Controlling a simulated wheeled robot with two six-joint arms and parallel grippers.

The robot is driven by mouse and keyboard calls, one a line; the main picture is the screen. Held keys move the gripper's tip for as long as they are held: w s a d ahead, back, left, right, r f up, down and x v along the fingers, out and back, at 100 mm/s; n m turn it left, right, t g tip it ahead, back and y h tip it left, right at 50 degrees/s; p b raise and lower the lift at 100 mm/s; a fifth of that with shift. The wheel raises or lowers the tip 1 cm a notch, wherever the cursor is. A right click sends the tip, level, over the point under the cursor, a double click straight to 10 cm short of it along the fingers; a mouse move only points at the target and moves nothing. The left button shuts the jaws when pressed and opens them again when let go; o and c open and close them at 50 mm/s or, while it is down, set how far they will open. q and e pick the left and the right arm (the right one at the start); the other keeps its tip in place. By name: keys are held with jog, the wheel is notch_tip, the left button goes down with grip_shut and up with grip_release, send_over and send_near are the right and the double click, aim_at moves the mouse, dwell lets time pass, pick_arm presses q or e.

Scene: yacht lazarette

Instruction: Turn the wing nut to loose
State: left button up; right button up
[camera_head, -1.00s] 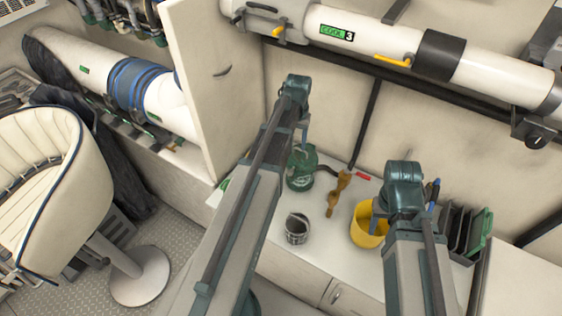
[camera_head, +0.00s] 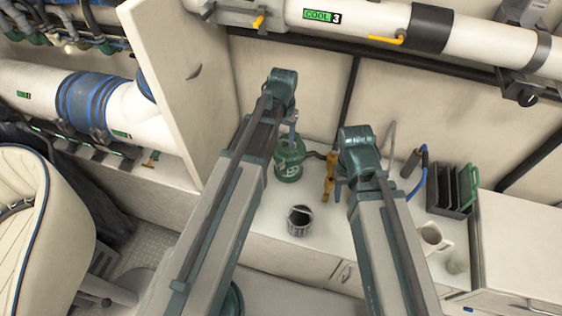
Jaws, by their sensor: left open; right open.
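I cannot make out a wing nut for certain in the head view. A green rounded device (camera_head: 289,163) stands on the white counter against the back wall. My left gripper (camera_head: 293,132) is open just above and behind it, mostly hidden by my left arm. My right gripper (camera_head: 338,190) is open, partly hidden by its wrist, close beside a brown-orange upright object (camera_head: 329,176). I cannot tell if they touch.
A dark mesh cup (camera_head: 299,221) stands on the counter (camera_head: 265,222). A large pipe labelled COOL 3 (camera_head: 360,20) crosses the wall above; a cream chair (camera_head: 45,230) is at left.

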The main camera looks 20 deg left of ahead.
aim_at(283, 163)
pick_arm(q)
notch_tip(283, 163, down, 14)
jog(key=b, duration=1.3)
jog(key=shift+r, duration=0.25)
grip_shut()
